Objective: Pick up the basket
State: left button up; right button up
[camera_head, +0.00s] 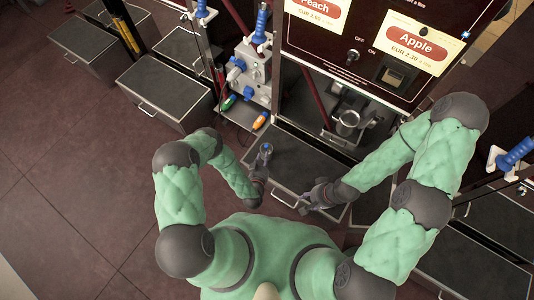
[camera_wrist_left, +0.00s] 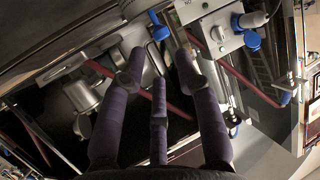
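I cannot make out a basket for certain in either view. A metal pot (camera_head: 346,122) stands in the recess under the price panel; it also shows in the left wrist view (camera_wrist_left: 80,95). My left gripper (camera_head: 262,160) is over the dark-topped drawer in front of the panel. In the left wrist view its purple fingers (camera_wrist_left: 160,70) are spread, with nothing clearly held between them. A small blue part shows near its tips in the head view. My right gripper (camera_head: 305,201) is right of and nearer than the left one, over the drawer's front edge; its fingers look apart and empty.
The dark panel carries Peach (camera_head: 319,10) and Apple (camera_head: 415,42) price signs. Dark drawers (camera_head: 165,90) line the left. The floor (camera_head: 80,190) at left is clear.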

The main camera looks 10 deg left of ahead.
aim_at(266, 148)
pick_arm(q)
jog(key=b+x, duration=0.2)
jog(key=x, duration=0.3)
jog(key=shift+w+a+f+b, duration=0.1)
jog(key=shift+a+f+b, duration=0.1)
jog(key=shift+b, duration=0.1)
jog(key=shift+w+f, duration=0.1)
jog(key=shift+w, duration=0.5)
jog(key=shift+c, duration=0.3)
